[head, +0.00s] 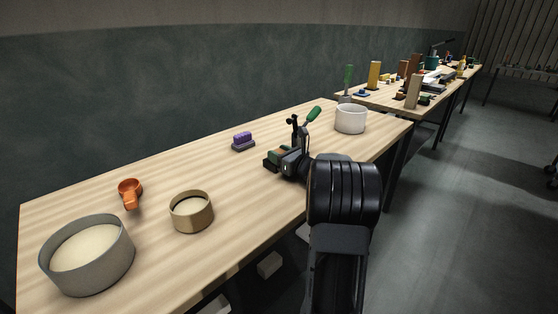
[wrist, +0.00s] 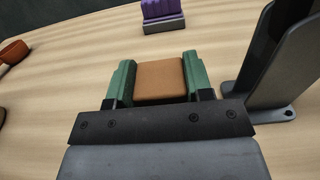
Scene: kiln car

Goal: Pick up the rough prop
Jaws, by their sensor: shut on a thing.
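The rough prop, a plain brown block, sits between the green fingertips of my gripper (wrist: 158,84) in the wrist view, its top face (wrist: 160,78) showing. Both fingers touch its sides, so my gripper is shut on it. In the head view my gripper (head: 279,156) is low over the right part of the near table, and the prop is mostly hidden by the fingers. The prop's underside is hidden, and I cannot tell whether it is clear of the table top.
A dark stand (wrist: 265,95) rises close on the right of my gripper. A purple block on a grey base (head: 243,141) lies beyond. A white pot (head: 350,119), orange scoop (head: 130,193), tan bowl (head: 191,225) and large grey bowl (head: 100,277) stand on the table (head: 160,262). Its left-middle has free room.

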